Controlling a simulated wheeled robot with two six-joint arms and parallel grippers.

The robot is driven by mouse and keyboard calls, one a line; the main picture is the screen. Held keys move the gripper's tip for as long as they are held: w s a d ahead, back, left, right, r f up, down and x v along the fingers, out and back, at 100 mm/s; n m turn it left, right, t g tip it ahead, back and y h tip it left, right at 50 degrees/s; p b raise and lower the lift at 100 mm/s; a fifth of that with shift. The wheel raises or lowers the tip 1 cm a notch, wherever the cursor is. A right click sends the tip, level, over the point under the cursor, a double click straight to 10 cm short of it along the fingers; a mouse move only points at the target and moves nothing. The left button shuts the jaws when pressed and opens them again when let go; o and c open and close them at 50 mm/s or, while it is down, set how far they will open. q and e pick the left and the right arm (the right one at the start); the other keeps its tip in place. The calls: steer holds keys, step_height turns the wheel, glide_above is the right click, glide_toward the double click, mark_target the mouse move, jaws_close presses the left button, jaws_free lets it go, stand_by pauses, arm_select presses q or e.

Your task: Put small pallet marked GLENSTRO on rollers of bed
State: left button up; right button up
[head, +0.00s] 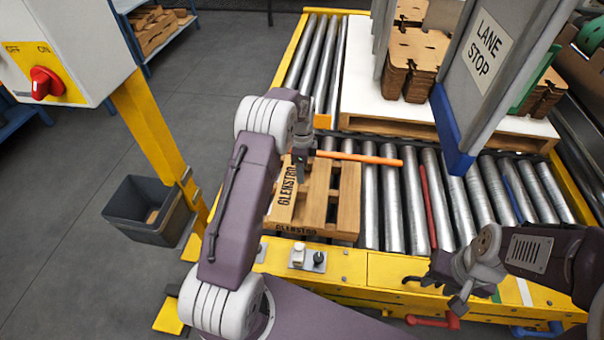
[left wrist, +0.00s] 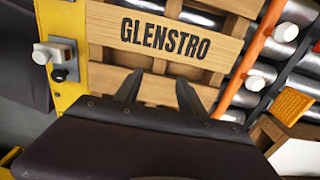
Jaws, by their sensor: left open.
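The small wooden pallet marked GLENSTRO (head: 346,200) lies at the left end of the roller bed (head: 393,205), close to the yellow front rail. Its lettering also shows in the left wrist view (left wrist: 165,38). It looks flat on the rollers, but its underside is hidden. My left gripper (head: 300,172) is over the pallet's left part. In the left wrist view, its two dark fingers (left wrist: 160,88) are apart over the slats beside the lettering, with nothing clearly held. My right gripper (head: 437,288) is by the front rail at the right, away from the pallet; its jaw gap is unclear.
An orange bar (head: 358,157) runs along the pallet's far edge. A white-topped pallet with brown stacks (head: 375,112) sits beyond. A yellow post (head: 150,125) and a grey bin (head: 135,229) are at the left.

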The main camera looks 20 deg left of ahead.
arm_select(q)
steer(key=shift+r, duration=0.6)
steer(key=s+d+r+n, duration=0.2)
steer(key=s+n, duration=0.3)
steer(key=s, duration=0.3)
steer(key=s+d+r+n, duration=0.2)
steer(key=s+n, duration=0.3)
steer(key=s, duration=0.3)
steer(key=s+d+r+n+t, duration=0.1)
steer(key=s+d+r+n, duration=0.1)
steer(key=s+n, duration=0.3)
steer(key=s+d, duration=0.1)
steer(key=s, duration=0.1)
steer(key=shift+s+d+r+n, duration=0.15)
steer(key=shift+s+d+n, duration=0.15)
steer(key=shift+s+d, duration=0.1)
